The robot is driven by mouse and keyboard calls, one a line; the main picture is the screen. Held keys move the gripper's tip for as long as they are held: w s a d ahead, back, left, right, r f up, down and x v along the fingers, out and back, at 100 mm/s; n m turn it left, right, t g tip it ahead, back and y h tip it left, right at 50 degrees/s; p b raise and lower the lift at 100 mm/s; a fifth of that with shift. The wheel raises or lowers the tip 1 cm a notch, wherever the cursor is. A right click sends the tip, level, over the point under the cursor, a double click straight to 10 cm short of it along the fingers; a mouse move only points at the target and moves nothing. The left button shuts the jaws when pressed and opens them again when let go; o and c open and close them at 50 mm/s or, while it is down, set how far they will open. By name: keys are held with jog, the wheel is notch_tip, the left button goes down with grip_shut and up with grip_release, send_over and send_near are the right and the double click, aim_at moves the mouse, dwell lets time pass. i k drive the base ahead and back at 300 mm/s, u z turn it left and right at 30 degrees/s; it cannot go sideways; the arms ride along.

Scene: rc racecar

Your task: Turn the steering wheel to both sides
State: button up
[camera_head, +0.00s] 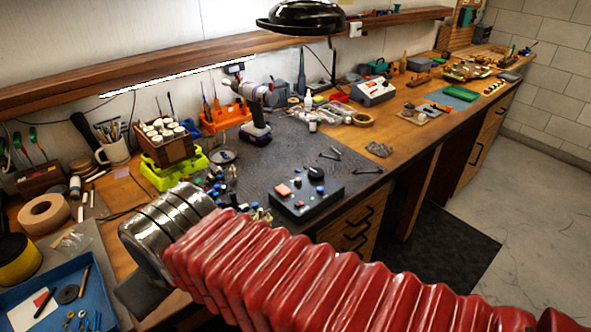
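I cannot make out a clear steering wheel; the knob is too small to tell. My red ribbed arm crosses the lower part of the view, with a ribbed metal section at its left end, in front of the bench. The fingers of my gripper do not show, and the arm hides part of the bench front.
A blue tray (20,312) with small tools lies at lower left. A yellow-green stand (172,172), a wooden box of white-topped jars (168,146) and a drill (257,133) stand behind the arm. A black lamp (305,17) hangs above. The dark mat (292,153) is partly bare.

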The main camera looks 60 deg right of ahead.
aim_at(315, 175)
jog(key=u, duration=1.3)
jog(key=k, duration=1.15)
jog(key=z, duration=0.9)
jog(key=i, duration=0.9)
jog(key=z, duration=0.05)
